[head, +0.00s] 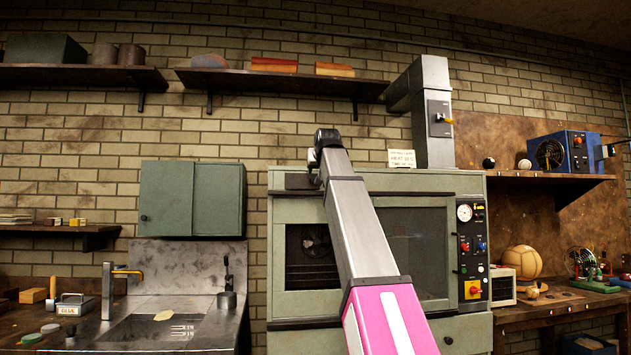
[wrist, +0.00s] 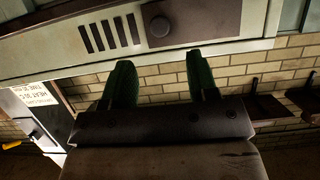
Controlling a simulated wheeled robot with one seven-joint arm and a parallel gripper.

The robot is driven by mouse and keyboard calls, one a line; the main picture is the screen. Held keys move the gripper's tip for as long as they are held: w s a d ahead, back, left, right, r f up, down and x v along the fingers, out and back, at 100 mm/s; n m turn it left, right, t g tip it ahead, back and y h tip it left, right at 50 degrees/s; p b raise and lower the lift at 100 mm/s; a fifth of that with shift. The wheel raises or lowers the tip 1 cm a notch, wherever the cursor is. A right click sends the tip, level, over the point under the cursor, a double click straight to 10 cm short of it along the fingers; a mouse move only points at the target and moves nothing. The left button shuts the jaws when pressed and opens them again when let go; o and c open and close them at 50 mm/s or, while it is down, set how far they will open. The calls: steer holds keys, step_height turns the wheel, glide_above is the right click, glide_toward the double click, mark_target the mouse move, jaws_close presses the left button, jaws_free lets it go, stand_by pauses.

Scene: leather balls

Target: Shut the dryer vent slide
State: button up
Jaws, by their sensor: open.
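The dryer (head: 376,290) is a grey-green cabinet. At the upper left of its front, the dark vent slide (head: 300,181) is partly hidden by my gripper (head: 318,165). The wrist view is upside down. It shows the slide as a dark plate (wrist: 205,20) with a round knob (wrist: 158,27), and several dark slots (wrist: 110,35) uncovered beside it. My gripper (wrist: 161,72) is open and empty, with two green fingers. In that view the knob lies beyond the fingertips, between them sideways; I see no contact.
A green wall cabinet (head: 192,198) hangs to the left. A shelf (head: 285,82) runs above. The wall between shelf and dryer is clear.

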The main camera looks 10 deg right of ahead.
mark_target(303, 181)
steer(key=x, duration=0.8)
